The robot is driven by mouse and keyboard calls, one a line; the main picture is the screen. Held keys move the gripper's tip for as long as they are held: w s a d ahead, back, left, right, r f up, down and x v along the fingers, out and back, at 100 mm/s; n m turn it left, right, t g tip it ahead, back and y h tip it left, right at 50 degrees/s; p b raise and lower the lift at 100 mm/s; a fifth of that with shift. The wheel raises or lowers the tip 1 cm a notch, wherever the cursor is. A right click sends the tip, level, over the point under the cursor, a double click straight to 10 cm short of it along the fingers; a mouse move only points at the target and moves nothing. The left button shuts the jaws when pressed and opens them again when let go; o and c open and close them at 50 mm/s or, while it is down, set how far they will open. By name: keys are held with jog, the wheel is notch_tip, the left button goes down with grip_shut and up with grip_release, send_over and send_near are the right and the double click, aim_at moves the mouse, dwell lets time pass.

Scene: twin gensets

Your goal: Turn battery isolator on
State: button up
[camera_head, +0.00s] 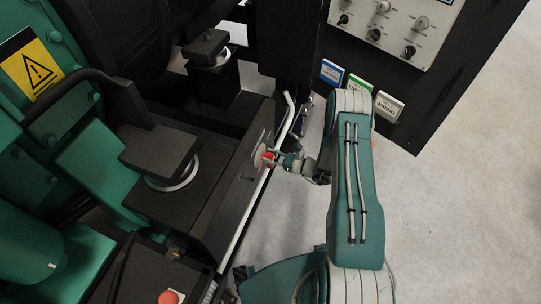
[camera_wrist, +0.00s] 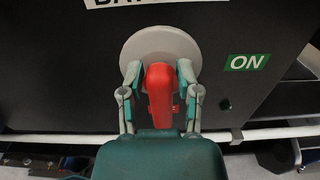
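The battery isolator has a red handle (camera_wrist: 160,88) on a round grey plate (camera_wrist: 137,49), set in a dark panel. In the wrist view the handle hangs roughly straight down from the plate. A green ON label (camera_wrist: 247,62) is to its right. My gripper (camera_wrist: 160,75) is open, with one finger on each side of the handle. Small gaps seem to show between fingers and handle. In the head view my gripper (camera_head: 279,159) reaches the red handle (camera_head: 268,156) from the right. The handle's lower end is partly hidden behind the gripper in the wrist view.
A pale rail (camera_wrist: 70,138) runs along the panel below the isolator. A white label (camera_wrist: 110,4) is above it, cut off. In the head view, a control panel (camera_head: 398,25) stands at the upper right. Open floor (camera_head: 460,210) lies to the right.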

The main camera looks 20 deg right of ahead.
grip_shut()
jog(key=shift+s+f+n, duration=0.1)
jog(key=shift+n, duration=0.2)
jog(key=n, duration=0.3)
jog(key=shift+s+a+f+n, duration=0.1)
jog(key=shift+s+a+n, duration=0.2)
jog(key=shift+n, duration=0.1)
jog(key=n, duration=0.6)
jog(key=f+n, duration=0.1)
jog(key=n, duration=0.2)
jog(key=shift+s+a, duration=0.25)
jog(key=shift+s, duration=0.15)
jog(key=shift+f+n, duration=0.15)
jog(key=shift+n, duration=0.95)
jog(key=shift+f+n, duration=0.15)
jog(key=shift+n, duration=0.95)
